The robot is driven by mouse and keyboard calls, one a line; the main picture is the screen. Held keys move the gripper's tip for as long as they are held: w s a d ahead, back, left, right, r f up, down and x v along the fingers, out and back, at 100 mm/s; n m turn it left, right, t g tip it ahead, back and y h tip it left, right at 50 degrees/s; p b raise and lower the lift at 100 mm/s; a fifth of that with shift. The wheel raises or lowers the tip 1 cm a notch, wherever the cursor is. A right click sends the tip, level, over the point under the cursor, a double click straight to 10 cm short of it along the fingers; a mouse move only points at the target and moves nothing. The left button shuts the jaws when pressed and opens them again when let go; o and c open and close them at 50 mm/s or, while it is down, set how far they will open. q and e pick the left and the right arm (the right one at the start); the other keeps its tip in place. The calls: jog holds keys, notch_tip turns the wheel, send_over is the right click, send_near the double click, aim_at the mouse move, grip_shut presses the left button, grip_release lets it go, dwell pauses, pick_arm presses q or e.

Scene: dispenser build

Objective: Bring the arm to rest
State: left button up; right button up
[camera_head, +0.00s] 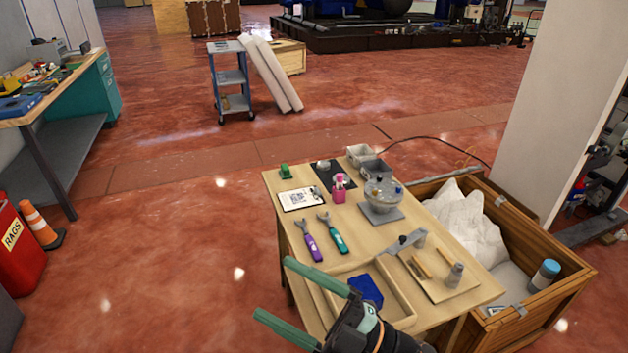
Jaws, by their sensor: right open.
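My right gripper (271,288) comes in at the bottom middle of the head view. Its two green fingers are spread apart with nothing between them, and they point left. It is over or in front of the near left part of the wooden table (285,219); its height above it is hard to tell. Behind the fingers is a shallow wooden tray (400,310) with a dark blue block (366,291) in it. The gripper hides part of the tray and the table's near edge. My left gripper does not show.
On the table are a purple wrench (310,241), a teal wrench (333,233), a pink bottle (339,190), a round dispenser (382,197) and a board (440,277) with small parts. A wooden crate (560,287) stands at the right.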

jog(key=w+d+f+m+t+h+p, duration=0.1)
jog(key=w+d+f+m+t+h, duration=0.3)
jog(key=d+f+m+t+h, duration=0.8)
jog(key=s+d+f+m+g+h, duration=0.3)
jog(key=s+d+f+m+g, duration=0.1)
jog(key=f, duration=0.5)
jog(key=s+d+f+m+g+h+p, duration=0.1)
jog(key=s+d+f+m+g+h, duration=0.3)
jog(key=s+f+m, duration=0.3)
jog(key=shift+s+d+f+g, duration=0.15)
jog(key=shift+s+f+g, duration=0.65)
jog(key=shift+s+f, duration=0.1)
